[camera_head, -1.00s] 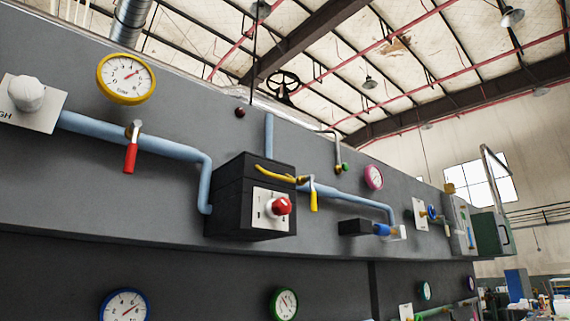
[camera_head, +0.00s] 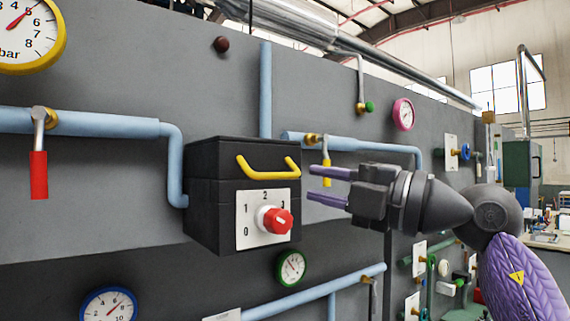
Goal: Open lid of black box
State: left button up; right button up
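The black box (camera_head: 206,208) is mounted on the grey panel, left of the picture's middle. Its lid (camera_head: 215,156) is closed, with a yellow handle (camera_head: 262,175) on the upper front. Below the handle is a white plate with a red knob (camera_head: 279,221) and numbers. My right gripper (camera_head: 312,185) comes in from the right. Its two purple fingers are spread apart and point left. They show just right of the handle and the box, with nothing between them. My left gripper is not in view.
Blue pipes (camera_head: 265,90) run above and beside the box. Gauges, including a green-rimmed one (camera_head: 291,268), are fixed to the panel.

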aim_at(280, 177)
jog(key=p+x, duration=0.2)
jog(key=x, duration=0.4)
jog(key=shift+a+r+p, duration=0.1)
jog(key=shift+r+p, duration=0.1)
jog(key=shift+p, duration=0.15)
jog(key=shift+w+a+f, duration=0.1)
jog(key=shift+w+a, duration=0.25)
jog(key=shift+a, duration=0.1)
grip_shut()
jog(key=shift+f, duration=0.1)
dwell(0.3)
